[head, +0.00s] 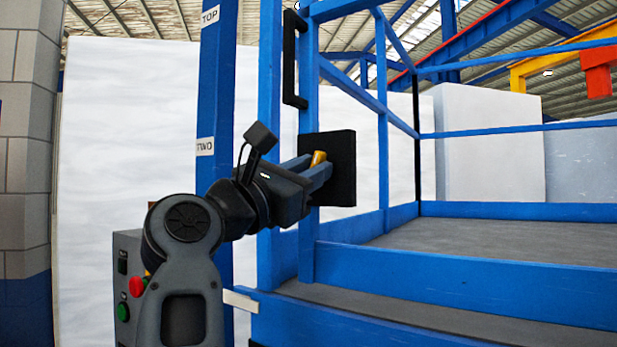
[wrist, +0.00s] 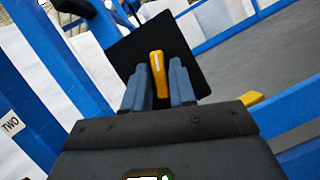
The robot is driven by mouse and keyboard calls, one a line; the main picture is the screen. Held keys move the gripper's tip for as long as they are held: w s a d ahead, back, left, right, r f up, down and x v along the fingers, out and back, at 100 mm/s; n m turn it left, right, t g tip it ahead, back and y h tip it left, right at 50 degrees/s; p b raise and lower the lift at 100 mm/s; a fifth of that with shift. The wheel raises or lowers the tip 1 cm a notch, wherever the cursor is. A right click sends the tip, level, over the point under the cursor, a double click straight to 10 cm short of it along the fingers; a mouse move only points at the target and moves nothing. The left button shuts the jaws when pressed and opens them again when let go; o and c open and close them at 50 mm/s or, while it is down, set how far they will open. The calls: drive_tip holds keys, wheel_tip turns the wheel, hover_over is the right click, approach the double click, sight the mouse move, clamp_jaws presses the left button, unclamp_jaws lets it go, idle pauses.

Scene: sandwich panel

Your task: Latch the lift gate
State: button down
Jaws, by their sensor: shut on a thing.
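The lift gate (head: 309,110) is a blue framed gate with a tall black pull handle (head: 289,60) on its upright. A black square plate (head: 342,175) sits on the gate upright, and it also shows in the wrist view (wrist: 130,52). A yellow latch lever (head: 319,157) stands out in front of the plate. In the wrist view the lever (wrist: 158,70) lies between the two grey fingers. My gripper (head: 313,172) is shut on it; the fingers hide its lower part. I cannot tell whether the gate is fully closed against its post.
A blue post (head: 217,100) with TOP and TWO labels stands left of the gate. A grey control box (head: 127,270) with red and green buttons is at lower left. A second yellow piece (wrist: 251,98) shows right in the wrist view. The grey platform (head: 480,240) beyond is bare.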

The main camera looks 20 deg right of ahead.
drive_tip(key=shift+s+n+t+y+p, duration=0.1)
drive_tip(key=shift+n+t+y+p, duration=0.3)
drive_tip(key=shift+n+t, duration=0.8)
drive_tip(key=shift+n+t+y+p, duration=0.4)
drive_tip(key=shift+n, duration=1.5)
drive_tip(key=c, duration=1.1)
unclamp_jaws()
drive_tip(key=shift+f, duration=0.1)
drive_tip(key=shift+b+v, duration=1.5)
drive_tip(key=shift+v, duration=2.35)
